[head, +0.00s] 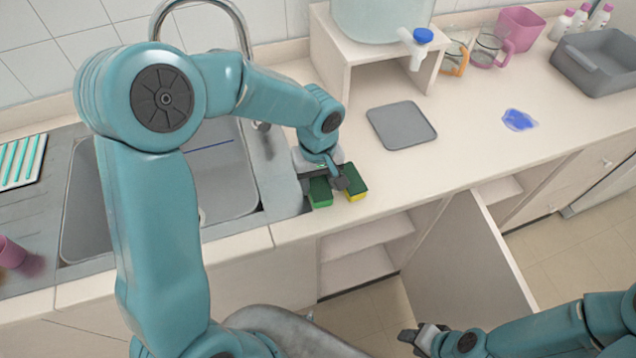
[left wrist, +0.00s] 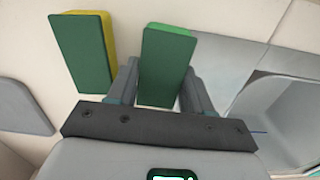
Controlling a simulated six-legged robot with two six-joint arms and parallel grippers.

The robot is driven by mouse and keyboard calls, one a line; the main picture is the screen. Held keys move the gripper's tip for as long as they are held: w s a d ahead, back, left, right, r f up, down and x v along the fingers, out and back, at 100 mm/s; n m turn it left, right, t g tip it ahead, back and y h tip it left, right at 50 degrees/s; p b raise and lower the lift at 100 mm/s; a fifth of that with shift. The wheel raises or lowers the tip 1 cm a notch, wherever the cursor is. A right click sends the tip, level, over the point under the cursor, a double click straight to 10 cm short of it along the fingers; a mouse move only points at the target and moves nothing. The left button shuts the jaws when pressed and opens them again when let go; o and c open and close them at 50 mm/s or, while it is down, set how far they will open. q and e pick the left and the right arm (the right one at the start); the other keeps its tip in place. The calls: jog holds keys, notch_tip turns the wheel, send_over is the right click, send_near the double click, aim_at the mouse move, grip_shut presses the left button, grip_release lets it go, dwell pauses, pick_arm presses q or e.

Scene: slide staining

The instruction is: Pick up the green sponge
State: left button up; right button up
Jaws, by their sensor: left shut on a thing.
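The green sponge (head: 320,192) is at the counter's front edge, just right of the sink. My left gripper (head: 323,184) is over it from above and shut on it. In the left wrist view the green sponge (left wrist: 165,65) sits between the two fingers (left wrist: 160,88), dark green on its broad face and brighter green on its end. I cannot tell whether it touches the counter. My right gripper (head: 418,338) is low at the bottom right, away from the counter; its jaw opening is unclear.
A green-and-yellow sponge (head: 356,182) stands close to the right of the held one, also in the left wrist view (left wrist: 82,50). A grey board (head: 401,125) lies behind it. The sink (head: 225,175) is left. A cabinet door (head: 468,265) hangs open below.

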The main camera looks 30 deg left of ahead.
aim_at(318, 182)
pick_arm(q)
notch_tip(318, 182, up, 19)
jog(key=shift+r, duration=0.1)
